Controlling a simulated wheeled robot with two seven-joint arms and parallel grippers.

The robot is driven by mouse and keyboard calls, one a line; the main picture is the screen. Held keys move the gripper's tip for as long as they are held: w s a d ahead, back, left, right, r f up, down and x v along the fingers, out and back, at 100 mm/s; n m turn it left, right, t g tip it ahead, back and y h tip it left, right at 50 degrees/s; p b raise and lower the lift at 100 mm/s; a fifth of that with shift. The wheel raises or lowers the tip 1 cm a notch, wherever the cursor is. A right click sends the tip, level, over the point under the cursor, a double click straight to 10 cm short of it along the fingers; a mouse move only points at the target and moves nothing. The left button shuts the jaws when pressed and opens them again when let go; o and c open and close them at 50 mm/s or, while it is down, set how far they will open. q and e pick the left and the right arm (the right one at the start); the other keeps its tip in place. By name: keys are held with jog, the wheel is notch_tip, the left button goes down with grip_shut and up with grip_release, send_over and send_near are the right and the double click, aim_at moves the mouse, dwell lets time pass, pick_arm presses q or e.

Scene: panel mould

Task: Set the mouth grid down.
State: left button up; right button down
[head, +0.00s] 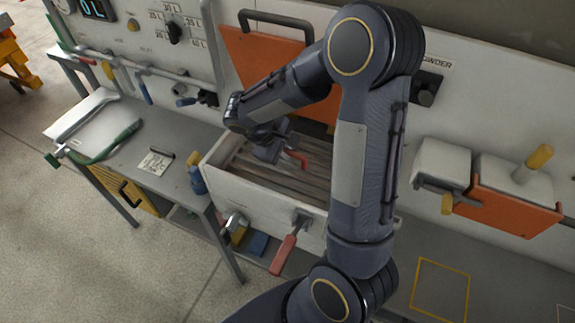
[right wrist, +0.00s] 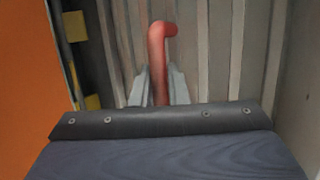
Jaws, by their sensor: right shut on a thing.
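The mouth grid (head: 262,178) shows as grey-brown slats inside the mouth of the white box (head: 262,207). The slats also fill the back of the right wrist view (right wrist: 205,50). My right gripper (head: 284,156) is over the slats, shut on a red bent handle (right wrist: 157,45). The handle stands between the two grey fingers, its hooked end pointing right in the wrist view. Whether the grid rests fully on its seat I cannot tell. My right arm hides the box's right part. My left gripper is not in view.
An orange lid (head: 262,52) stands raised behind the box. A red-handled clamp (head: 288,250) is on the box's front. A grey side table (head: 110,135) with green-handled tools is at the left. An orange-faced holder (head: 505,208) is on the right.

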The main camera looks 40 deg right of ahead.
aim_at(285, 163)
notch_tip(285, 163, down, 5)
jog(key=b, duration=0.3)
jog(key=shift+a, duration=0.1)
jog(key=shift+w, duration=0.1)
jog(key=shift+r, duration=0.1)
jog(key=shift+f+b, duration=0.25)
jog(key=shift+b, duration=0.1)
jog(key=c, duration=1.4)
grip_release()
jog(key=shift+r, duration=0.1)
